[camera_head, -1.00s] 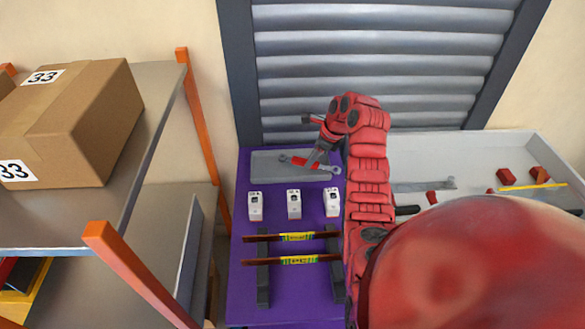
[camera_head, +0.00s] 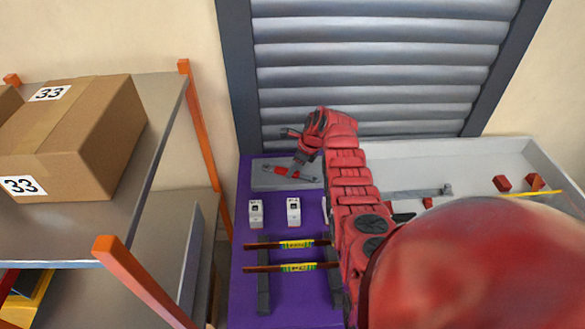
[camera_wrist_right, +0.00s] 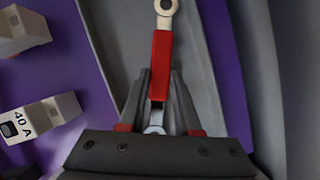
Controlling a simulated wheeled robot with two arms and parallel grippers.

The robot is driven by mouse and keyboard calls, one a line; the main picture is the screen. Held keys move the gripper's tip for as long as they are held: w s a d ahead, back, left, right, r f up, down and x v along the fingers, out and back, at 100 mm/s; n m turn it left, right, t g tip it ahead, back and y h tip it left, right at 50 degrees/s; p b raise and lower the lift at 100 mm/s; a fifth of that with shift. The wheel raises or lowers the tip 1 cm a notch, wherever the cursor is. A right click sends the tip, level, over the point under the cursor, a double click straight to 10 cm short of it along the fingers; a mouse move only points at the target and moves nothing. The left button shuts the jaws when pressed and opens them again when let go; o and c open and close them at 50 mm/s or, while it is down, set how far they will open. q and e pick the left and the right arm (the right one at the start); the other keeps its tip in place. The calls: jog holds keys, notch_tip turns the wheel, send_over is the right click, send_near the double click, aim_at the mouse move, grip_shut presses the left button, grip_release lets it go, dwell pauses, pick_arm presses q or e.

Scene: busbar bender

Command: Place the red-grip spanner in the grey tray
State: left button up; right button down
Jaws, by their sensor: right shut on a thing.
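The red-grip spanner (camera_head: 281,171) is over the grey tray (camera_head: 259,183) at the back of the purple table. I cannot tell whether it touches the tray floor. My right gripper (camera_head: 298,170) is shut on it. In the right wrist view, the spanner's red grip (camera_wrist_right: 161,58) sticks out past the fingers of my right gripper (camera_wrist_right: 158,88), with its ring end at the top. The tray's grey floor (camera_wrist_right: 118,45) shows beneath it. My right forearm hides the tray's right end. My left gripper is not in view.
White breaker blocks (camera_head: 293,212) stand in a row in front of the tray; one is mostly behind my arm. Two striped bars (camera_head: 292,245) lie across dark supports nearer me. A shelf with a cardboard box (camera_head: 75,135) stands left. A large pale tray (camera_head: 400,160) lies right.

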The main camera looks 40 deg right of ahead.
jog(key=c, duration=0.6)
grip_release()
jog(key=shift+f, duration=0.1)
jog(key=b+v, duration=0.1)
jog(key=v, duration=1.1)
